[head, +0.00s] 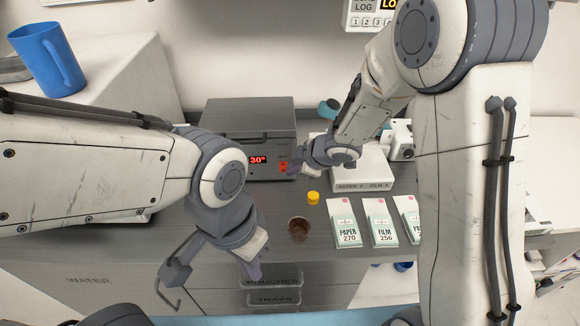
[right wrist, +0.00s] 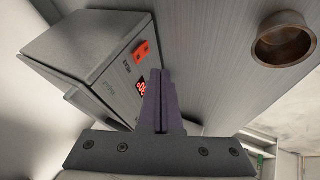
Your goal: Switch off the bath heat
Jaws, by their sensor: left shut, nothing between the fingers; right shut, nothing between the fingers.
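The bath is a grey lidded box (head: 245,118) at the back of the counter, its lid down. Its red display (head: 258,160) reads 30°, and a red switch (head: 284,168) sits to the right of it. In the right wrist view the box (right wrist: 85,50) shows the red switch (right wrist: 141,51) close to my fingertips. My right gripper (head: 294,171) is shut and empty, just in front of the switch; I cannot tell if it touches. The shut fingers (right wrist: 158,75) partly cover the display in the wrist view. My left gripper (head: 254,271) is shut and empty over the front counter edge.
A brown cup (head: 298,229) and a yellow cap (head: 313,198) stand in front of the bath. Packets marked paper (head: 345,225) and film (head: 380,224) lie to the right, before a white box (head: 362,175). A blue mug (head: 48,60) stands at upper left. Drawers are below.

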